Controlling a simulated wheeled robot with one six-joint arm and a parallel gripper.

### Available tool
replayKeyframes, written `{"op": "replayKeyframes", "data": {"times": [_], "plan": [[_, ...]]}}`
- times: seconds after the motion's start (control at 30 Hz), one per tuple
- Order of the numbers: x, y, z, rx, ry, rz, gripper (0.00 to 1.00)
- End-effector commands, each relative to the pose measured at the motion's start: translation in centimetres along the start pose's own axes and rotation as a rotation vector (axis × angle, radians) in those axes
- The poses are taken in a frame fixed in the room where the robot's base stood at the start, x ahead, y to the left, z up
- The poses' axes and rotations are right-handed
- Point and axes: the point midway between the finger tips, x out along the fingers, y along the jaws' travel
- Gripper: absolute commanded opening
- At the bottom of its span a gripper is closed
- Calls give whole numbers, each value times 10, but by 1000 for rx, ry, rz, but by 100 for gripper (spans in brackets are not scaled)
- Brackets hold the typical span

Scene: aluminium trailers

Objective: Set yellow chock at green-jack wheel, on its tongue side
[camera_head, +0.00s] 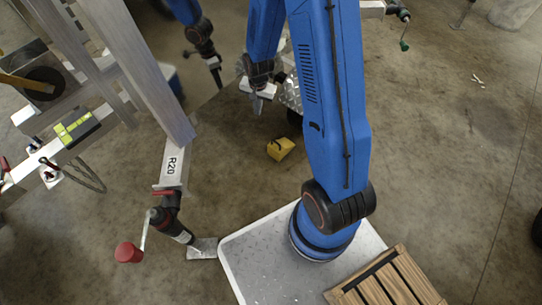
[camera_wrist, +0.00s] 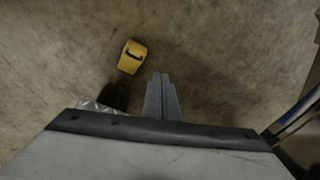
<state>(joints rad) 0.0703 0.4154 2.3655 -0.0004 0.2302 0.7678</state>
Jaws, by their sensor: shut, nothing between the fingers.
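The yellow chock (camera_head: 280,148) lies on the concrete floor, just in front of a dark wheel (camera_head: 295,118) mostly hidden by my arm. In the wrist view the chock (camera_wrist: 130,62) shows a dark handle and lies beyond and left of my fingertips. My gripper (camera_head: 258,104) is above the floor, up-left of the chock in the head view. Its fingers (camera_wrist: 162,78) are together and empty, apart from the chock. A jack with a green knob (camera_head: 404,46) shows at the upper right. I cannot tell whether the chock touches the wheel.
A diamond-plate fender (camera_head: 291,93) is close to my gripper. A trailer tongue marked R20 (camera_head: 172,165) and a red-knobbed jack (camera_head: 128,252) stand at the left. A wooden slatted crate (camera_head: 392,280) is at lower right. The floor at right is mostly clear.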

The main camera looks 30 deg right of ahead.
Motion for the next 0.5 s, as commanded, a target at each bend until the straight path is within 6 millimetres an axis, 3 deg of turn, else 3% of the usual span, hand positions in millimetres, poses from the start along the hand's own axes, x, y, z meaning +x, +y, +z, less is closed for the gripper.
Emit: {"op": "replayKeyframes", "data": {"times": [0.03, 0.5], "plan": [[17, 2, 0, 20, -9, 9, 0], [157, 24, 10, 225, -53, 65, 0]]}}
